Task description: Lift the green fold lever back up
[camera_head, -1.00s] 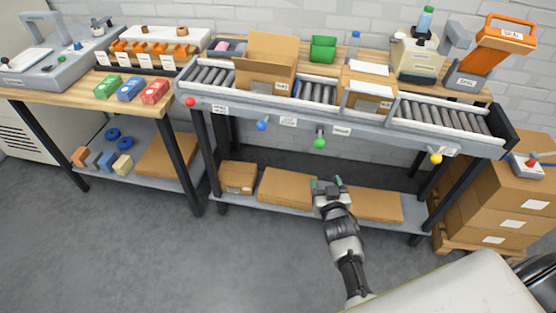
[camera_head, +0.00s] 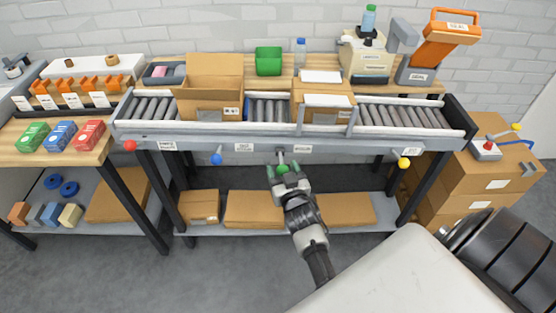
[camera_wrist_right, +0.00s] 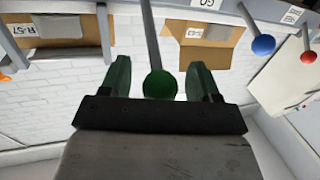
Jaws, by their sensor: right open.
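The green fold lever (camera_head: 281,158) hangs from the front rail of the conveyor, with its green ball at the lower end. In the right wrist view its ball (camera_wrist_right: 160,84) sits between the two green fingers, with a gap to each, and its rod runs up and away. My right gripper (camera_head: 284,172) is open around the ball, and its hand hides part of the ball in the head view. My left gripper is not in view.
A red knob (camera_head: 129,146), a blue knob (camera_head: 216,158) and a yellow knob (camera_head: 404,162) hang along the same rail. An open carton (camera_head: 213,95) stands on the rollers. Flat cartons (camera_head: 254,209) lie on the shelf below.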

